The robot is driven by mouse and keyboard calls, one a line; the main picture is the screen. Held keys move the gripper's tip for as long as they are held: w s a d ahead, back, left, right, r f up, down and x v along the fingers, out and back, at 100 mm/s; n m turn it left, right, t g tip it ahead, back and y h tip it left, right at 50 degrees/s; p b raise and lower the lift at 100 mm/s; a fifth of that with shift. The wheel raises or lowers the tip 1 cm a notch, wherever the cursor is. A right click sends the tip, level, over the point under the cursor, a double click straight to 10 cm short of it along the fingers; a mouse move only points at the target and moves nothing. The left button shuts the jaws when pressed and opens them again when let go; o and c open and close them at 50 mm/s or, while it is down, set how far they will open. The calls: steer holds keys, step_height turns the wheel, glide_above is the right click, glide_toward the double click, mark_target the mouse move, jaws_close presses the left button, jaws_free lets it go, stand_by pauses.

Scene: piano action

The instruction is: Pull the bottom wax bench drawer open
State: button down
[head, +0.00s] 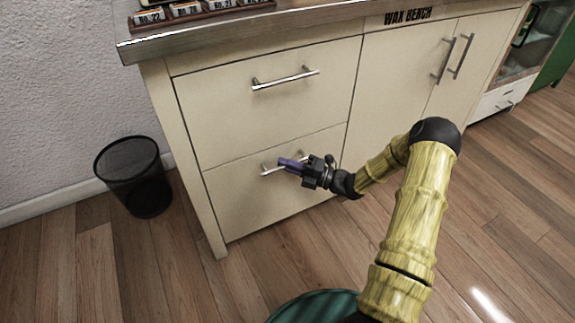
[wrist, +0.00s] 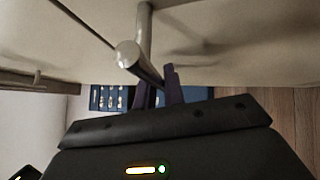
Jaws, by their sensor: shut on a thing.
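The bottom wax bench drawer (head: 265,205) is a wide cream front at the lower left of the bench. It looks flush with the cabinet, with no visible gap. Its metal bar handle (head: 269,170) runs along its upper part; the bar's round end shows close up in the wrist view (wrist: 127,54). My gripper (head: 283,163) is at the right part of this handle, with its purple fingers shut on the bar. In the wrist view the fingers (wrist: 158,90) overlap the bar's far part, so the exact contact is partly hidden.
The top drawer (head: 260,110) is shut, with its own handle (head: 286,78). Cupboard doors (head: 410,75) stand right of the drawers. A black mesh bin (head: 134,178) stands on the floor to the left. The wooden floor (head: 160,270) before the drawers is clear.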

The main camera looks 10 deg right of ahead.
steer(key=shift+s, duration=0.1)
steer(key=s+d+p, duration=0.3)
steer(key=s+p, duration=0.2)
steer(key=s, duration=0.6)
steer(key=s+d+p, duration=0.3)
steer(key=s+p, duration=0.2)
steer(key=s, duration=0.6)
steer(key=s+d+p, duration=0.3)
steer(key=s+p, duration=0.2)
steer(key=s, duration=0.6)
steer(key=shift+s+p, duration=0.3)
steer(key=shift+p, duration=0.05)
steer(key=c, duration=1.5)
jaws_free()
